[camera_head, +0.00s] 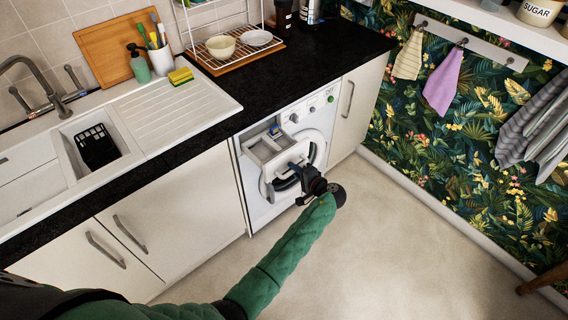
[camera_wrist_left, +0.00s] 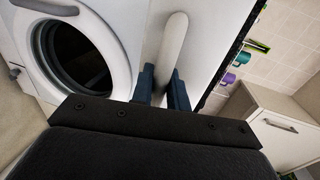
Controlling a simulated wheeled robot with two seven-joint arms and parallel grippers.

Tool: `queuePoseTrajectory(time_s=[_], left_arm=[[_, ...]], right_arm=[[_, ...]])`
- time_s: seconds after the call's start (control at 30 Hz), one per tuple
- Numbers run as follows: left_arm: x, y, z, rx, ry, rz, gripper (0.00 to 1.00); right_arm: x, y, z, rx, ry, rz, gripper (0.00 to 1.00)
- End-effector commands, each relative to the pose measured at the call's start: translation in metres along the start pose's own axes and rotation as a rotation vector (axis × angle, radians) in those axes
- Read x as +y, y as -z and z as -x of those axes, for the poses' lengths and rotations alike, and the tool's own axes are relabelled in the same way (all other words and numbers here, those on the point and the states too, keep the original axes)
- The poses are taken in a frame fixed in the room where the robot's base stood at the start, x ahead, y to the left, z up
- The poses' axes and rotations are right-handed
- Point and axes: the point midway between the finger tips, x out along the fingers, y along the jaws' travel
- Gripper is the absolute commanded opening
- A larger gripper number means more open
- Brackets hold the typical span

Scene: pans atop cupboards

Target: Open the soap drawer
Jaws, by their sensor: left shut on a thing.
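The soap drawer (camera_head: 265,150) is pulled out from the upper left of the white washing machine (camera_head: 312,106), and its grey compartments show from above. My left gripper (camera_head: 298,176) is at the drawer's front, partly covering it and the round door behind. In the left wrist view, my left gripper's dark blue fingers (camera_wrist_left: 163,84) are on both sides of a white rounded upright piece (camera_wrist_left: 175,42), which looks like the drawer's front handle. The gripper is shut on it. The exact contact is partly hidden by the fingers. My right gripper is not in view.
The washing machine's round door (camera_wrist_left: 82,60) is beside the fingers. A dark worktop (camera_head: 300,62) lies above, with a sink (camera_head: 60,160) and dish rack to the left. Cupboards (camera_head: 180,210) flank the machine. The floor (camera_head: 420,240) in front is clear.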

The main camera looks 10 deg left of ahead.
Motion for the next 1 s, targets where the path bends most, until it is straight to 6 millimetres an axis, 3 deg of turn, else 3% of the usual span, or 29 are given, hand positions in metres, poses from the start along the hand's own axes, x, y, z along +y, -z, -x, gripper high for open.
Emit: queuePoseTrajectory(time_s=[0.1,0.3,0.73,0.77,1.0], left_arm=[[0.006,-0.001,0.016,0.0,-0.001,-0.001,0.0],[0.007,-0.001,0.029,-0.001,-0.001,-0.001,0.0],[0.007,-0.001,0.031,-0.001,0.0,-0.002,0.0],[0.007,-0.001,0.031,-0.001,0.0,-0.002,0.22],[0.007,0.0,0.031,-0.001,0.0,-0.001,0.22]], right_arm=[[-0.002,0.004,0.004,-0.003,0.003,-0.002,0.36],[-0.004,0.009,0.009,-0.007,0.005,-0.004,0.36],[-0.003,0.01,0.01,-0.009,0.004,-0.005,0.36],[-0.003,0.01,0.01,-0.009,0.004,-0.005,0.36],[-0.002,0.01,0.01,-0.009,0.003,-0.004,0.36]])
